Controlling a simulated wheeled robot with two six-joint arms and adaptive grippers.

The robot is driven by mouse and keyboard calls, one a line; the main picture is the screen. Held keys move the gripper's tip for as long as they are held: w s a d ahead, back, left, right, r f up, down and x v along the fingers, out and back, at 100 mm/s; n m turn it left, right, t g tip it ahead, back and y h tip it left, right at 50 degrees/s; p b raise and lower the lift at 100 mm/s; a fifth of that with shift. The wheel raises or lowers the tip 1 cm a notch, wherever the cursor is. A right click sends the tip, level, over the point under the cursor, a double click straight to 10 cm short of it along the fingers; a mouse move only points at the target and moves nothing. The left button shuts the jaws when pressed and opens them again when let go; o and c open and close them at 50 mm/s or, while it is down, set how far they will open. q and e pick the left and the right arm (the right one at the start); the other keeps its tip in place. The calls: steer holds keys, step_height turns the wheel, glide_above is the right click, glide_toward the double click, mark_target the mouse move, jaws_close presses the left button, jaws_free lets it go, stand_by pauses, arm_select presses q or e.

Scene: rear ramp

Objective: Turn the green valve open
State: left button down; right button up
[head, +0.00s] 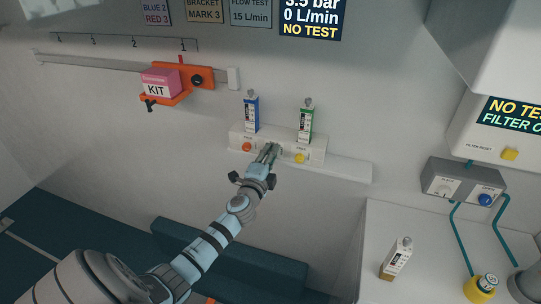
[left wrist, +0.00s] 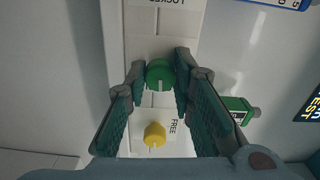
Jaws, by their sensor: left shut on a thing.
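The green valve (left wrist: 160,73) is a round green knob with a pale pointer mark, on a white block (head: 315,153) on the wall. In the left wrist view it sits between the two fingertips of my left gripper (left wrist: 161,82), which is shut on it. The mark points toward the yellow knob (left wrist: 154,134) on the FREE side. In the head view my left gripper (head: 268,153) reaches the middle of the block, and its fingers mostly hide the valve. The wall display (head: 311,20) reads 3.5 bar, 0 L/min, NO TEST. My right gripper is not in view.
An orange knob (head: 246,147) is at the block's left end. A blue bottle (head: 251,113) and a green bottle (head: 305,122) stand above the block. An orange bracket with a pink KIT box (head: 160,83) hangs left on a rail. A grey control box (head: 463,184) is at right.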

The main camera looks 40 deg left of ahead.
arm_select(q)
steer(key=shift+s+d+f, duration=0.1)
steer(key=shift+f, duration=0.2)
steer(key=c, duration=1.4)
jaws_free()
steer(key=shift+d+r, duration=0.15)
steer(key=shift+r, duration=0.1)
steer(key=v, duration=1.2)
